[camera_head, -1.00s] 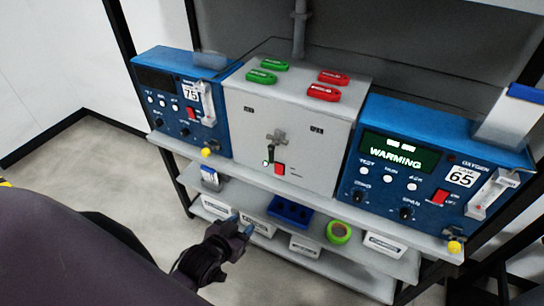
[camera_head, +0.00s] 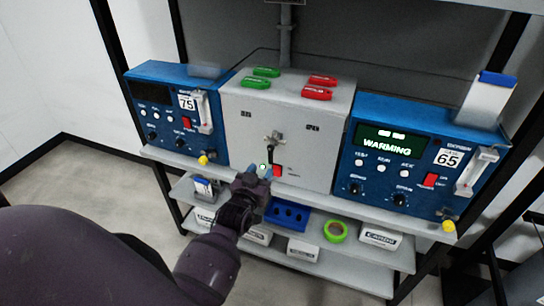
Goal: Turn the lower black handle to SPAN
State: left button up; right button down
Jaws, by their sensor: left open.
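The grey centre box (camera_head: 235,130) stands on the shelf with a metal cross-shaped valve fitting (camera_head: 274,138) on its front. The lower black handle (camera_head: 267,153) hangs down from this fitting, slightly to the left. Its lower end is partly hidden by my gripper. The SPAN label (camera_head: 312,128) is at the upper right of the fitting, and another label (camera_head: 246,114) is at the upper left. My left gripper (camera_head: 260,172) is open, with its blue fingertips just below and around the handle's lower end; contact cannot be told. My right gripper is not in view.
A red switch (camera_head: 278,171) sits just right of my fingertips. Blue analysers stand left (camera_head: 150,90) and right (camera_head: 400,115); the right one reads WARMING. Green (camera_head: 265,72) and red (camera_head: 318,93) tags lie on the box. A lower shelf holds white bins, a blue rack (camera_head: 288,214) and green tape (camera_head: 334,232).

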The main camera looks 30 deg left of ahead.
aim_at(270, 156)
pick_arm(q)
jog(key=x, duration=0.8)
jog(key=shift+w, duration=0.1)
grip_shut()
